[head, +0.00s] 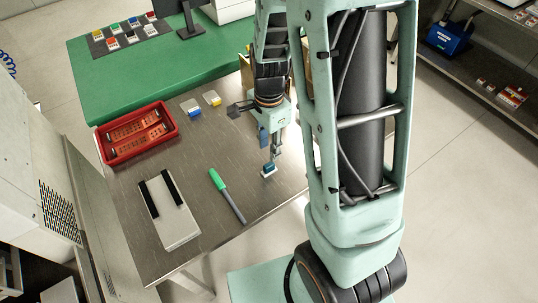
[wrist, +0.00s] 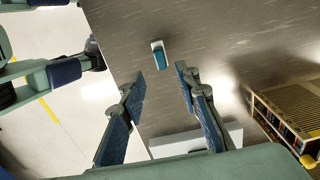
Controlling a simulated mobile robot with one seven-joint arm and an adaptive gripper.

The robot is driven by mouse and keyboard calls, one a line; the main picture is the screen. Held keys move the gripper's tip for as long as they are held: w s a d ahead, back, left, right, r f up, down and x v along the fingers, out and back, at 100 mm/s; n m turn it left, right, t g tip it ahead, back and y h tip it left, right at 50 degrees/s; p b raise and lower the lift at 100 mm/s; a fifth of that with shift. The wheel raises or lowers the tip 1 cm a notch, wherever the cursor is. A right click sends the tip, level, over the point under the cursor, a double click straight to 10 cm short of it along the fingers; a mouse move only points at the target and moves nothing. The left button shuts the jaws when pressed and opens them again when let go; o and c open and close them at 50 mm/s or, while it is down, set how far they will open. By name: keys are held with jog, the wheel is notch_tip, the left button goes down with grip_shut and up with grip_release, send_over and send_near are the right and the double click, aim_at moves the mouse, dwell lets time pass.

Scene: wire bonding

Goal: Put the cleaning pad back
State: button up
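A small pad with a blue top and white base, which looks like the cleaning pad (head: 268,171), is on the steel table (head: 225,235) near its right edge. It also shows in the wrist view (wrist: 159,55), ahead of the fingertips and lined up between them. My gripper (head: 271,152) points down just above the pad in the head view. In the wrist view its two fingers (wrist: 160,79) stand apart with nothing between them. Whether the fingertips reach down beside the pad is hard to tell.
A green-handled tool (head: 226,194) and a pale plate with black rails (head: 169,208) lie left of the pad. A red tray (head: 138,133) and two small cards (head: 190,107) are farther back. A slatted rack (wrist: 290,112) stands right in the wrist view.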

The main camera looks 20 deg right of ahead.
jog(key=shift+r, duration=1.45)
